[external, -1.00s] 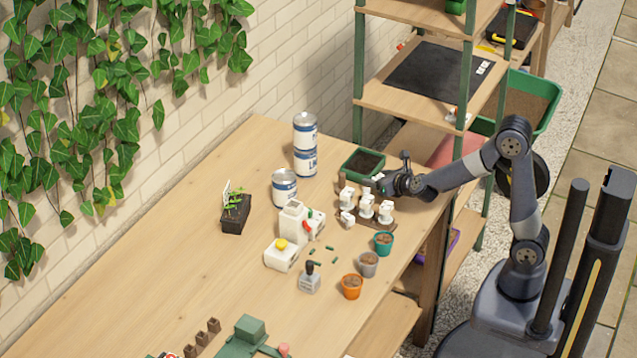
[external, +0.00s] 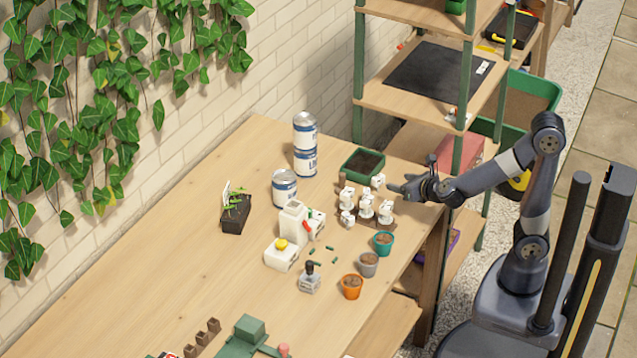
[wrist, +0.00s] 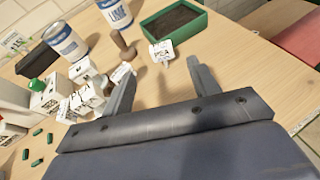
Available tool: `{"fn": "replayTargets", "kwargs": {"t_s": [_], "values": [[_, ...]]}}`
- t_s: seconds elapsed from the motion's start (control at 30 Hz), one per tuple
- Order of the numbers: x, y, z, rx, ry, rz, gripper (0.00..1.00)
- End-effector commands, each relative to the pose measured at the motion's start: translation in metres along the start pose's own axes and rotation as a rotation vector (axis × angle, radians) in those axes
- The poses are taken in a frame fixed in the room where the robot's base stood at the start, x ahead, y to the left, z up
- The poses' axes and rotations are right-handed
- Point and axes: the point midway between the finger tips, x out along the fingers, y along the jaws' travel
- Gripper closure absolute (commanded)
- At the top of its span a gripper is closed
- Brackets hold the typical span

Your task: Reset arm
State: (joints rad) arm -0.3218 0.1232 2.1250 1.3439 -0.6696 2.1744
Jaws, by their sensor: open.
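My gripper (external: 402,187) is above the right part of the wooden table, just right of a group of small white labelled items (external: 366,205). In the wrist view its two fingers (wrist: 160,88) are spread apart with only bare tabletop between them. One white tagged item (wrist: 162,50) lies on the table beyond the fingertips, apart from them. The other white items (wrist: 88,95) are left of the left finger. The arm reaches in from the right, bent at the elbow.
A green tray of dark soil (external: 363,162) and stacked cans (external: 305,145) stand behind the gripper. Small pots, teal (external: 383,243), grey (external: 368,264) and orange (external: 351,286), line the front edge. A shelf unit (external: 411,108) stands at the back right. The table's left part is mostly clear.

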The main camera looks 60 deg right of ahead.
Motion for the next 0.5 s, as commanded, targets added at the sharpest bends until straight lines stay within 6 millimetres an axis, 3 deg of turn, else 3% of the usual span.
{"fn": "replayTargets", "kwargs": {"t_s": [0.5], "values": [[-0.0068, -0.0003, -0.0006, -0.001, 0.001, 0.0, 0.43]]}}
